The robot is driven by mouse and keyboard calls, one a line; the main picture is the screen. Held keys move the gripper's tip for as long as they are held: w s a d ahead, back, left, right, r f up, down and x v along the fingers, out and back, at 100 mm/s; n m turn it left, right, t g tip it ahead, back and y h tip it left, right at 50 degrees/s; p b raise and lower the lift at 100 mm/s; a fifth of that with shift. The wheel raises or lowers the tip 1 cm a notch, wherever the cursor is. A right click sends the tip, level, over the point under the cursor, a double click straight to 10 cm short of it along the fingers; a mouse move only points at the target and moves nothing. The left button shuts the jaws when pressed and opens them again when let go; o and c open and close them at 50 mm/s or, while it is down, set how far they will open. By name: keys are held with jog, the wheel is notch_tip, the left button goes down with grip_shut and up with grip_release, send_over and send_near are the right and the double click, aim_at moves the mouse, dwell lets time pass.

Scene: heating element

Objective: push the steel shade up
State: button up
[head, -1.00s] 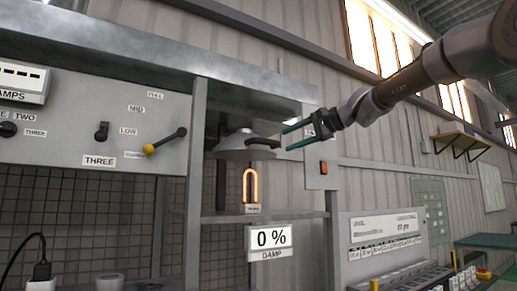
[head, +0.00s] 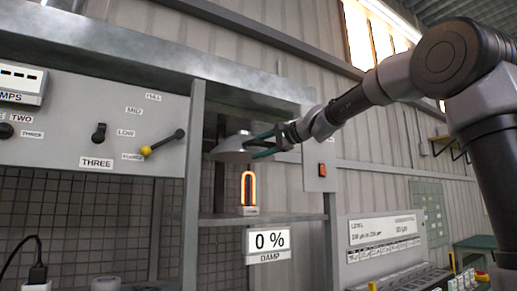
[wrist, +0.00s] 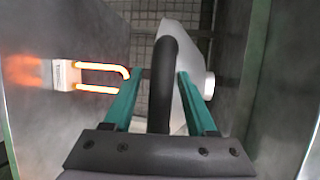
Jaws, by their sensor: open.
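The steel shade (head: 230,152) is a pale grey cone hanging under the cabinet's top, above the glowing orange heating element (head: 248,189). It also shows in the wrist view (wrist: 180,32), with its thick black handle (wrist: 163,62) running between my fingers. My gripper (head: 262,146) is at the shade's right side in the head view and hides part of the shade and its handle. In the wrist view my gripper (wrist: 156,74) is open, with one green finger on each side of the handle. Whether a finger touches the handle or shade cannot be told.
A cabinet post (head: 193,160) stands left of the shade, and a panel with a red switch (head: 322,171) stands to the right. A shelf lies under the element, with a "0 % DAMP" sign (head: 267,241) below. The cabinet's top (head: 240,88) is close above the shade.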

jog(key=shift+c, duration=0.4)
grip_shut()
dwell(1.0)
